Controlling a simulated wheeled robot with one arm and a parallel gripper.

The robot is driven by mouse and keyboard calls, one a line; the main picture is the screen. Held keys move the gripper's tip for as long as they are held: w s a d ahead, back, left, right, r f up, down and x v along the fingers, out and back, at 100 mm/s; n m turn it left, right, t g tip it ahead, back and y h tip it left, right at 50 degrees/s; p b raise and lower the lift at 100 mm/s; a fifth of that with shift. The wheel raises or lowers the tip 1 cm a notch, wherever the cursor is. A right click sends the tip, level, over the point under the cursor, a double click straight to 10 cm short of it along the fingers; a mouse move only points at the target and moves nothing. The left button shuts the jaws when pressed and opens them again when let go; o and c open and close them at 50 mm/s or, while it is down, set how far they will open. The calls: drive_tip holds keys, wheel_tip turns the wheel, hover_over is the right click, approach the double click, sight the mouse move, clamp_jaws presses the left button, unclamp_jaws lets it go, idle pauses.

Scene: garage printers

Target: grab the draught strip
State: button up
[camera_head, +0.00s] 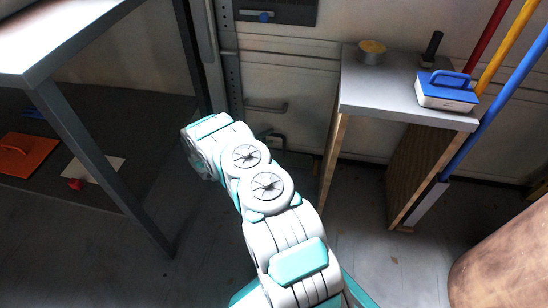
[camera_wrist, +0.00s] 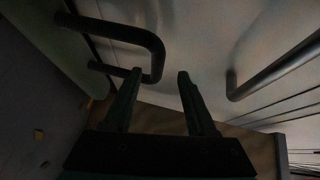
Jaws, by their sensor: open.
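I cannot pick out the draught strip with certainty in either view. A grey bar (camera_wrist: 275,70) runs along the right, apart from the fingers. In the head view my arm reaches toward the back wall, and its own links hide the gripper's fingers. The wrist view is dark, so small details are lost.
A small table (camera_head: 372,98) at right holds a blue-handled block (camera_head: 447,90), a round tin (camera_head: 371,52) and a dark-handled tool (camera_head: 431,48). Coloured poles lean beside it. A bench (camera_head: 45,50) stands left, with an orange item (camera_head: 22,152) beneath. A wall handle (camera_head: 267,107) is behind.

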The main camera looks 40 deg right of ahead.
sight(275, 135)
drive_tip(key=x, duration=0.4)
drive_tip(key=shift+d+f, duration=0.15)
drive_tip(key=shift+f, duration=0.15)
drive_tip(key=shift+w, duration=0.1)
clamp_jaws()
idle(1.0)
